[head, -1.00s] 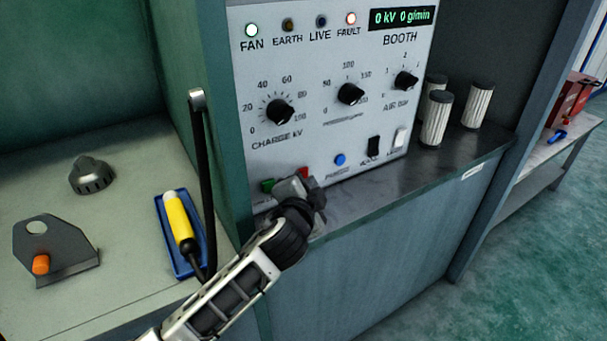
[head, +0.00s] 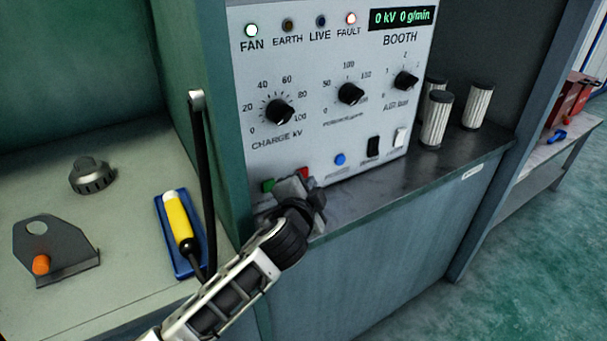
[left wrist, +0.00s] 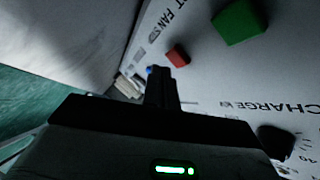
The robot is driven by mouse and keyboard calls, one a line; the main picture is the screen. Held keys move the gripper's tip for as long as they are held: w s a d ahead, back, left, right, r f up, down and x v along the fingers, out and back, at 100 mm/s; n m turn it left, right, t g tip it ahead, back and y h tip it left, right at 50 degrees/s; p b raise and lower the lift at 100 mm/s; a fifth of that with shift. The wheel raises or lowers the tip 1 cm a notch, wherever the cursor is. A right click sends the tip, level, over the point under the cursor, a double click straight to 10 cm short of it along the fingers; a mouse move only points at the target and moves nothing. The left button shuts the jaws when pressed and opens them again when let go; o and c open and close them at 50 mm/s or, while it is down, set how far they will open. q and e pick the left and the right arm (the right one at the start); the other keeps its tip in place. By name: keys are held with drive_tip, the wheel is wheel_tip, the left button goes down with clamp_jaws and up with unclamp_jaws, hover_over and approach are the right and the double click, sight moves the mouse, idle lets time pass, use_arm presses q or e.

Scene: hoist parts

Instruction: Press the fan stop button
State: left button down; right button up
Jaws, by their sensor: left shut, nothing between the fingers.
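The booth control panel (head: 310,130) is a light grey face with lamps, knobs and buttons. The red button (head: 303,172) and the green button (head: 268,185) sit low on its left part. My left gripper (head: 308,193) is shut and empty, close in front of the panel beside these buttons, partly covering the area below the red one. In the left wrist view, the red button (left wrist: 178,55) lies just beyond my shut fingers (left wrist: 161,75), and the green button (left wrist: 240,21) is farther right. I cannot tell whether the fingers touch the red button. My right gripper is not in view.
The FAN lamp (head: 251,30) glows, as does the FAULT lamp (head: 351,19). A blue button (head: 340,159) is right of the red one. White ribbed cylinders (head: 435,119) stand on the dark ledge (head: 425,173).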

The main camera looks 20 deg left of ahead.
use_arm(q)
drive_tip(key=shift+w+a, duration=0.1)
drive_tip(key=shift+a, duration=0.05)
drive_tip(key=shift+w+a, duration=0.15)
drive_tip(key=shift+a, duration=0.05)
drive_tip(key=shift+w+a, duration=0.25)
drive_tip(key=shift+a, duration=0.1)
idle(0.7)
drive_tip(key=shift+d+p, duration=0.1)
drive_tip(key=shift+p, duration=0.2)
drive_tip(key=shift+s+d, duration=0.55)
drive_tip(key=shift+d, duration=0.05)
drive_tip(key=shift+s+d, duration=0.75)
drive_tip(key=shift+d, duration=0.25)
drive_tip(key=shift+s+d, duration=0.75)
drive_tip(key=shift+d, duration=0.2)
